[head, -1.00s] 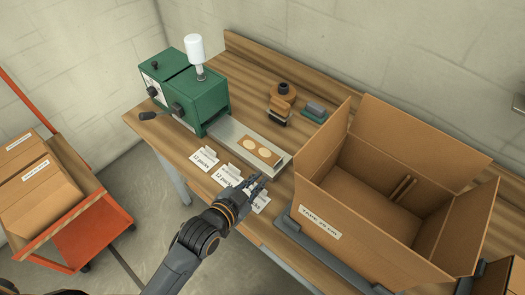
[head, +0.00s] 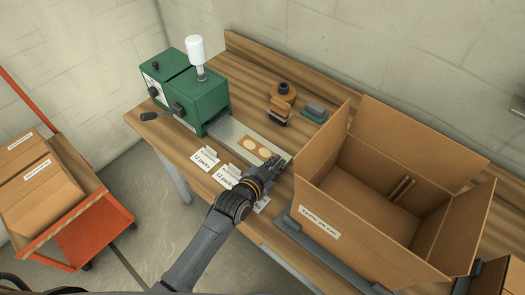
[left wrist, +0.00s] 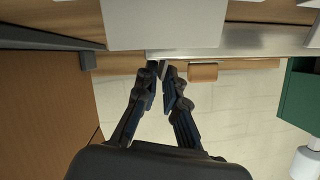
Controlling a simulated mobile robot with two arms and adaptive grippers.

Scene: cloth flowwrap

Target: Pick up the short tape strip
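I cannot make out a separate short tape strip in either view. A tape dispenser (head: 283,92) with a brown roll stands at the back of the bench. Two thin brown strips (head: 402,187) show inside the big open carton, and I cannot tell what they are. My left gripper (head: 283,162) is beside the near end of the metal outfeed plate (head: 226,128), left of the carton. In the left wrist view its fingers (left wrist: 159,90) are a little apart with a narrow gap, and I see nothing held. My right gripper is not in view.
The open carton (head: 340,190) fills the bench's right side. A green machine (head: 190,95) stands at the left. A brown pack with two pale discs (head: 257,147) lies on the plate. Labelled cards (head: 205,159) lie along the front. A grey-blue block (head: 316,108) is behind.

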